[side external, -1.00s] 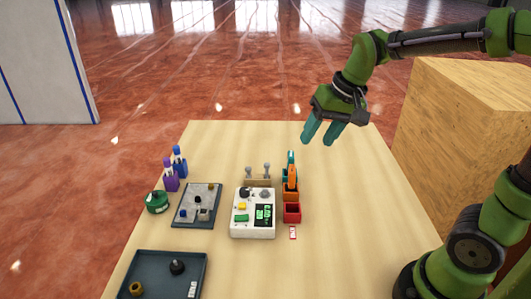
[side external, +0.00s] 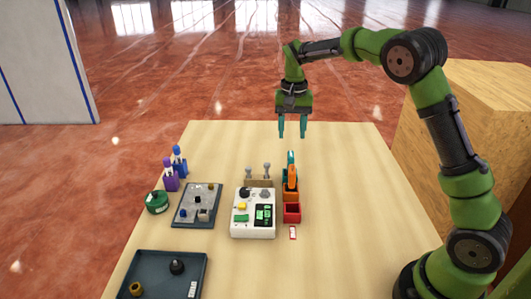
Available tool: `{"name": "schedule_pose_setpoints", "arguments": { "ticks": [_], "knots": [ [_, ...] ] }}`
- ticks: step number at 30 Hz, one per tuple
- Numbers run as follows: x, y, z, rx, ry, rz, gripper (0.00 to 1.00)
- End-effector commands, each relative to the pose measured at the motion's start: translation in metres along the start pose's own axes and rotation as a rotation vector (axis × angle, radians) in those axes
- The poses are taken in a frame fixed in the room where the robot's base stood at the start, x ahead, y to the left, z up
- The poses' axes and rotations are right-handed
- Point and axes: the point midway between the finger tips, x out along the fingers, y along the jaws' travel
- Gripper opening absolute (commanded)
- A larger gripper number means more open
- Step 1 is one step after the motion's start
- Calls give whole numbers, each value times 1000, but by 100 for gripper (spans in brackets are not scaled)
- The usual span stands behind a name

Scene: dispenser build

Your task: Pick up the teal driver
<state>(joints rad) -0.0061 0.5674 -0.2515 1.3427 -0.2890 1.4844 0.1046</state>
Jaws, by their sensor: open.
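The teal driver (side external: 291,157) stands upright in the rear, teal slot of a small row of holders. Only its upper part shows; an orange driver (side external: 292,178) stands just in front of it and hides the lower part. My gripper (side external: 292,130) points straight down above and slightly behind the teal driver as seen here. Its two teal fingers are apart, with nothing between them. The gap in height and depth to the driver is hard to tell.
The holder row ends in a red bin (side external: 292,213). A white device with a screen (side external: 253,213) and a stand with two grey knobs (side external: 257,182) are close on the left. Further left are a grey tray (side external: 186,216), purple and blue bottles (side external: 170,180) and a green round container (side external: 157,203). The table's right side is clear.

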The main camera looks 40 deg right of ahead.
Motion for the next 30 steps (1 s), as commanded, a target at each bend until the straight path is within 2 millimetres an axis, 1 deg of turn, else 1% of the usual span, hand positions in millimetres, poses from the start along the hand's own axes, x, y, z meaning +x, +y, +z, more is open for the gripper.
{"name": "schedule_pose_setpoints", "arguments": {
  "ticks": [1,3,6,9,14,21,25,30],
  "knots": [
    [12,0,1,-2,-4,3,50],
    [27,0,0,-1,-3,3,50],
    [43,0,0,-1,-2,1,50],
    [54,0,0,-1,0,0,50],
    [63,0,-1,0,0,0,50],
    [98,2,-3,-2,-2,1,50],
    [109,2,-4,-1,1,-1,50],
    [110,2,-4,-1,2,-2,50]
  ]
}}
